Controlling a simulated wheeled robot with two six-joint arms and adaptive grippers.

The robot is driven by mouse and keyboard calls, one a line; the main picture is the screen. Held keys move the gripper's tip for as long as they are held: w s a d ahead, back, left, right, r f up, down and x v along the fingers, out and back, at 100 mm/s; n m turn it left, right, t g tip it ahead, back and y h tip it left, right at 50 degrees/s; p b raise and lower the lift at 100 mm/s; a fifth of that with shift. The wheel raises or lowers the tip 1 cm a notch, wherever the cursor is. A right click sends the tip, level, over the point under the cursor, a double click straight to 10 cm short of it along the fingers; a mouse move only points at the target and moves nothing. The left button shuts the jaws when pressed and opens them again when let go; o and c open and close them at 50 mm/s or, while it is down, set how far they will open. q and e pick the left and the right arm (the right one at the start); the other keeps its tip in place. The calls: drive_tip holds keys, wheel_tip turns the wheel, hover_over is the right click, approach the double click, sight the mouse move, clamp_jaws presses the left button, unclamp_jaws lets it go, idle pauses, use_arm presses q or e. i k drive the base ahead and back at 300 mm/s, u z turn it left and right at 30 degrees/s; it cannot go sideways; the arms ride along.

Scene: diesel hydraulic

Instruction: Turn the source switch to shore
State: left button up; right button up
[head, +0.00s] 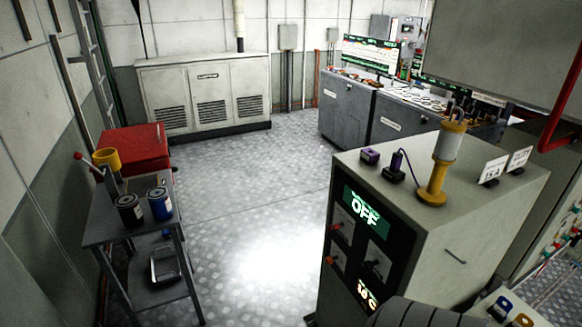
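A grey cabinet (470,210) stands at the right, with its dark front panel turned to the left. A green display (364,212) on that panel reads OFF. Below it are a black rotary knob (375,266) and red-tipped handles on the panel's left side, an upper one (337,227) and a lower one (331,260). A smaller lit display (367,296) is near the bottom. Labels on the controls are too small to read, so I cannot tell which is the source switch or its position.
A yellow lantern-like lamp (435,190) and purple items (370,156) stand on the cabinet. A cart (130,220) with cans is at the left, beside a red box (135,148). Consoles (347,110) stand behind. The floor (250,230) between cart and cabinet is clear.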

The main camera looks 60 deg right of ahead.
sight(336, 227)
drive_tip(key=i, duration=0.55)
drive_tip(key=z, duration=3)
